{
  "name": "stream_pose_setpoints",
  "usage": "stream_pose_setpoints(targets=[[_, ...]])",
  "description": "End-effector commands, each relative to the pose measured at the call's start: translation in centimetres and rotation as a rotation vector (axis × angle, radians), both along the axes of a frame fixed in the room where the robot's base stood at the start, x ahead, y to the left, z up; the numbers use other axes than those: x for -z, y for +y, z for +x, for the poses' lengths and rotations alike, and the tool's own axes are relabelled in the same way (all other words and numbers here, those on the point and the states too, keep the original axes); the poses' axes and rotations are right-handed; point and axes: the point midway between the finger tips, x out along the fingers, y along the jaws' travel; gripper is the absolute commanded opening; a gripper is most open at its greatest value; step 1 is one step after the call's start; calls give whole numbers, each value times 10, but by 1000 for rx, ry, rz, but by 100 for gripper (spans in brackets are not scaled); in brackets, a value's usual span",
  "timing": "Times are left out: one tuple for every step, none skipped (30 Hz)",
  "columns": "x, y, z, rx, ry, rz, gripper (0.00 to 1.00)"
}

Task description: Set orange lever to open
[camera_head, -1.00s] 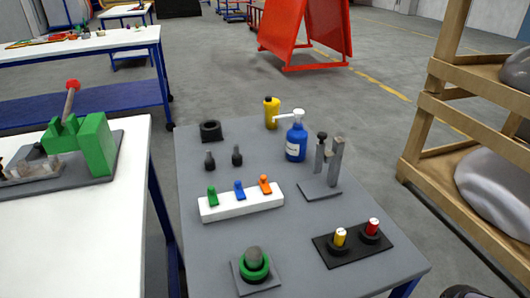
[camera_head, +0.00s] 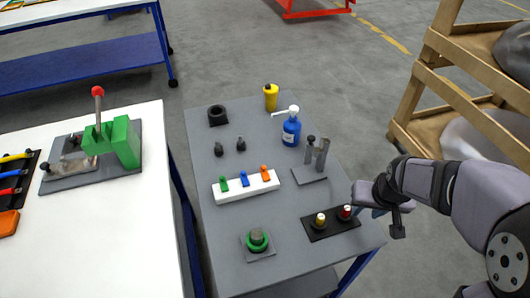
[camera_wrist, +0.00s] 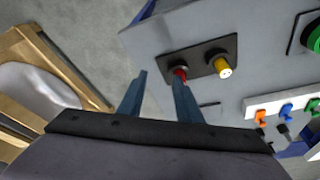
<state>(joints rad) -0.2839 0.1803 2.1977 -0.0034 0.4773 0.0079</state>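The orange lever (camera_head: 265,173) stands at the right end of a white block (camera_head: 240,192) on the grey table. A blue lever (camera_head: 244,181) and a green lever (camera_head: 224,184) stand left of it on the same block. The orange lever also shows at the right of the wrist view (camera_wrist: 260,117). My gripper (camera_head: 368,211) is at the table's right edge, right of and nearer than the levers, apart from them. In the wrist view its two blue fingers (camera_wrist: 160,88) are spread with nothing held between them.
A black plate with a yellow-topped (camera_head: 320,219) and a red-topped (camera_head: 345,212) piece lies close to my gripper. A grey upright stand (camera_head: 318,160) and a blue pump bottle (camera_head: 291,130) stand behind. A green round piece (camera_head: 258,240) is in front. A wooden shelf (camera_head: 440,80) is at right.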

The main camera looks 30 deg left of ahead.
Motion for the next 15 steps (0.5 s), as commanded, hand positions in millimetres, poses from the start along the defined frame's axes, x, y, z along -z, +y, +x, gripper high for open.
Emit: stream_pose_setpoints(targets=[[-3,28,11,-56,-9,3,32],[-6,44,16,-88,-14,4,32],[-11,67,23,-131,-23,8,32],[-15,85,27,-163,-29,11,32],[-18,104,30,-197,-36,14,32],[-23,129,32,-241,-44,19,32],[-26,148,33,-273,-49,21,32],[-30,166,33,-303,-56,25,32],[-34,189,32,-341,-62,29,32],[-36,204,31,-367,-67,32,32],[-39,218,29,-389,-70,36,32],[-42,235,26,-417,-75,40,32],[-44,246,23,-435,-80,43,32],[-46,256,21,-451,-82,44,32],[-48,266,18,-468,-86,48,32]])
